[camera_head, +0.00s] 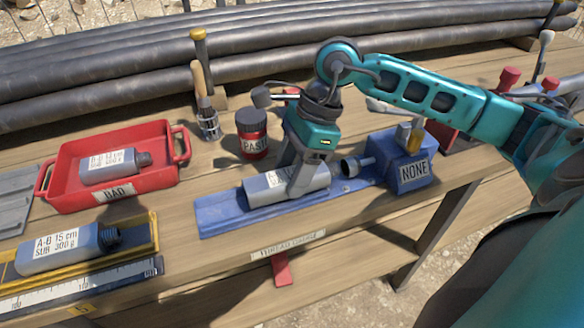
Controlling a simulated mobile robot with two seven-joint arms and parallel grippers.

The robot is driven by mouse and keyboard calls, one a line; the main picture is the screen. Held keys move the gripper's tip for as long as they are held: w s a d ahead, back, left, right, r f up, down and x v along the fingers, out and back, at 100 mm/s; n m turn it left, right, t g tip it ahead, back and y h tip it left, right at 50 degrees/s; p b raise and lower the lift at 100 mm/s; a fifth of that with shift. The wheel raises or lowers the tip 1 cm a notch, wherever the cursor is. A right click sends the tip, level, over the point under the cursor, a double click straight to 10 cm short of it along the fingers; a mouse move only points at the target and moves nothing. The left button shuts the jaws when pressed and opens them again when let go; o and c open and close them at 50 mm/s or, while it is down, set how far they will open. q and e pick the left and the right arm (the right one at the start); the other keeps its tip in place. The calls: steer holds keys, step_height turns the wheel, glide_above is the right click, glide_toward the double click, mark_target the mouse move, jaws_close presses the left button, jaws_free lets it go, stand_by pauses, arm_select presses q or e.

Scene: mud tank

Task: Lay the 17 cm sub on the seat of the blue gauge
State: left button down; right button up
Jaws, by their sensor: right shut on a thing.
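My right gripper (300,178) reaches down from above and is shut on a grey cylindrical sub (262,189). The sub lies along the blue gauge (222,218), over its long base, to the left of the block marked NONE (412,172). I cannot tell whether the sub rests fully on the seat. Its label is mostly hidden by the gripper, so its length cannot be read. A grey threaded piece (352,167) sticks out from the block toward the sub's right end. My left gripper is not in view.
A red tray marked BAD (62,196) holds another grey sub (110,170). A sub marked A-B 15 cm (62,252) lies in a yellow holder beside a ruler (75,288). A paste can (251,138) stands behind the gauge. Dark pipes (110,92) run along the back.

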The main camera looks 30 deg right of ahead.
stand_by(0.3)
steer(key=o, duration=1.5)
steer(key=shift+c, duration=0.2)
steer(key=shift+o, duration=1.3)
steer(key=shift+f, duration=0.1)
step_height(320, 180, up, 5)
steer(key=p, duration=0.3)
steer(key=shift+r+p, duration=0.7)
steer(key=shift+r, duration=0.35)
